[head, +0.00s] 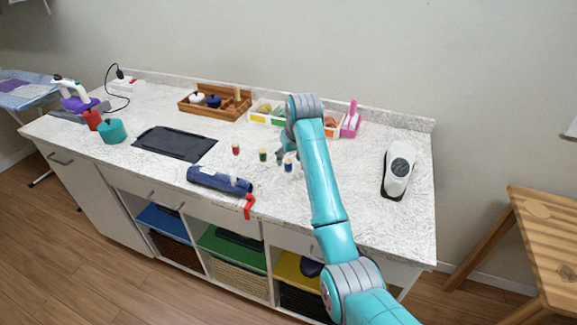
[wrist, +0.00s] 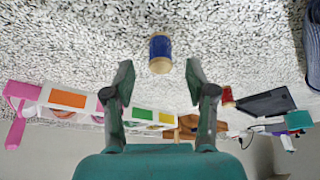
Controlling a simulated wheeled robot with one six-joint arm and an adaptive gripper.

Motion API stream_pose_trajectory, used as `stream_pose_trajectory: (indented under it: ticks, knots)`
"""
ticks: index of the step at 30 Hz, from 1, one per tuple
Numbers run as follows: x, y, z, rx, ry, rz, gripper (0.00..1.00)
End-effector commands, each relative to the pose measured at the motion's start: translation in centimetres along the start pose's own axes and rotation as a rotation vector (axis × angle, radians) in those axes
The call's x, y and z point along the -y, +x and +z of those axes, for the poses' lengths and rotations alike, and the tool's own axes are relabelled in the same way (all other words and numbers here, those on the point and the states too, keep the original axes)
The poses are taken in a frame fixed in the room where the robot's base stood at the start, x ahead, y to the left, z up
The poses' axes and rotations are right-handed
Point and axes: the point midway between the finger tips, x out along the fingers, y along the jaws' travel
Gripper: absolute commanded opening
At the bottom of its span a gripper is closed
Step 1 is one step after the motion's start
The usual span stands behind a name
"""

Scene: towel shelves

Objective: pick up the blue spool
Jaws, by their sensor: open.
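The blue spool (head: 288,166) stands on the speckled white countertop, just in front of my gripper (head: 282,155) in the head view. In the wrist view, where the scene appears upside down, the blue spool (wrist: 160,53) has tan ends. It lies a little beyond the fingertips, centred between them. My gripper (wrist: 160,78) is open and empty, with a finger on each side of the gap. The spool does not appear touched by either finger.
A green spool (head: 263,155) and a red spool (head: 236,149) stand to the left. A rolled dark blue bundle (head: 219,181) lies near the front edge. Colour-labelled bins (head: 262,113) and a wooden tray (head: 207,110) stand behind. The counter right of my arm is clear up to a white device (head: 398,171).

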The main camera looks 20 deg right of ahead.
Motion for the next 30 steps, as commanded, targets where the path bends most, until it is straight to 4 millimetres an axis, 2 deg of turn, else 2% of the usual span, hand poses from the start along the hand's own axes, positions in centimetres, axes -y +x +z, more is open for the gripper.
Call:
stream_pose_trajectory:
  ticks: [3,6,14,15,20,21,30]
  knots:
    - [0.0,1.7,0.0,0.002,0.000,0.000,0.56]
    - [0.0,2.5,0.0,0.001,0.000,0.000,0.56]
    - [0.0,2.8,0.0,-0.001,0.000,0.000,0.56]
    - [0.0,2.8,0.0,-0.001,0.000,0.000,0.54]
    - [0.0,2.8,0.0,-0.001,0.000,0.000,0.14]
    - [0.0,2.8,0.0,-0.001,0.000,0.000,0.09]
    - [0.0,2.8,0.0,-0.001,0.000,0.000,0.09]
